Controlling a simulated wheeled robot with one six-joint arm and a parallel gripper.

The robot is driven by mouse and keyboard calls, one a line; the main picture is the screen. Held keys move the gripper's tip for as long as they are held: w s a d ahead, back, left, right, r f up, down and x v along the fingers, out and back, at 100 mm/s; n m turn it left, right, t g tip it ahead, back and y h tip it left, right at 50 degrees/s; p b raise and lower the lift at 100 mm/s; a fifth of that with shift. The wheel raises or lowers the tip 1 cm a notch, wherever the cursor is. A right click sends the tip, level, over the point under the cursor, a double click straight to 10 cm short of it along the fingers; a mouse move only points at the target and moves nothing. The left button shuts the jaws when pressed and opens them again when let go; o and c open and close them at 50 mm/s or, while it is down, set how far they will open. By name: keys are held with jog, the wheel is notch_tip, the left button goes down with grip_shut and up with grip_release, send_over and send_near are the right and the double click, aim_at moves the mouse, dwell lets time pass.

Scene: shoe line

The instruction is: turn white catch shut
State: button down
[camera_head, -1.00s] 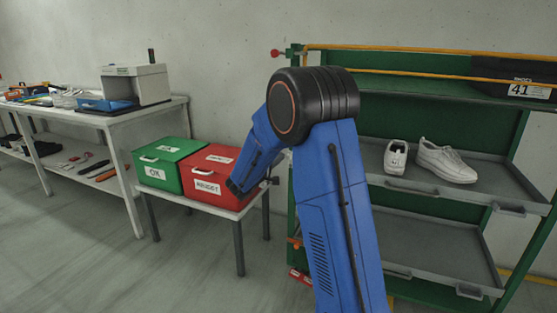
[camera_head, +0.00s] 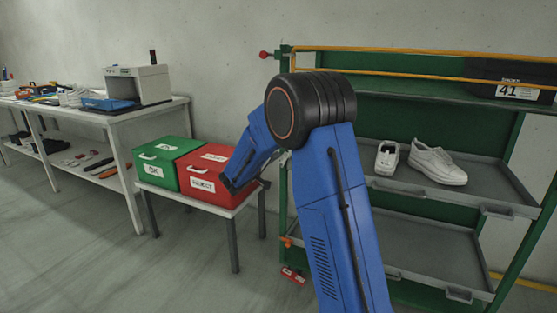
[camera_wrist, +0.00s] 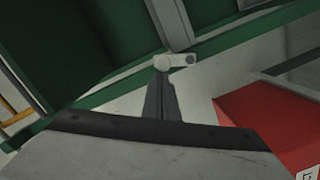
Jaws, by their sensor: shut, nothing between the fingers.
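The white catch (camera_wrist: 182,60) is a small light lever with a round end at left and a hole at right. It lies nearly level across a green frame rail (camera_wrist: 125,81) in the wrist view. My gripper (camera_wrist: 161,72) is shut and empty, its fingertips at or just below the catch's round end. I cannot tell whether they touch it. In the head view the catch cannot be made out, and my blue arm hides most of the gripper area beside the green rack (camera_head: 284,150).
A red box (camera_head: 207,178) and a green box (camera_head: 160,150) stand on a small table left of my arm. The red box also shows close at the lower right in the wrist view (camera_wrist: 255,125). White shoes (camera_head: 437,165) sit on a grey rack shelf. Floor is clear at left.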

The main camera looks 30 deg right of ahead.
aim_at(284, 162)
jog(key=m, duration=0.1)
jog(key=s+d+m, duration=0.1)
jog(key=s+m, duration=0.1)
jog(key=m, duration=0.1)
jog(key=shift+d+f+y, duration=0.2)
jog(key=shift+d+y, duration=0.1)
jog(key=shift+s+d+f+m+t+y, duration=0.15)
jog(key=shift+s+d+f+m, duration=0.3)
jog(key=shift+m, duration=0.3)
jog(key=shift+s+d+f+m+t+y, duration=0.1)
jog(key=shift+s+d+f+m, duration=0.25)
jog(key=shift+f+m, duration=0.3)
jog(key=shift+s+d+f+m+t+y, duration=0.2)
jog(key=shift+s+f+m, duration=0.25)
jog(key=shift+m, duration=0.35)
jog(key=shift+s+d+f, duration=0.1)
jog(key=shift+s+f, duration=0.05)
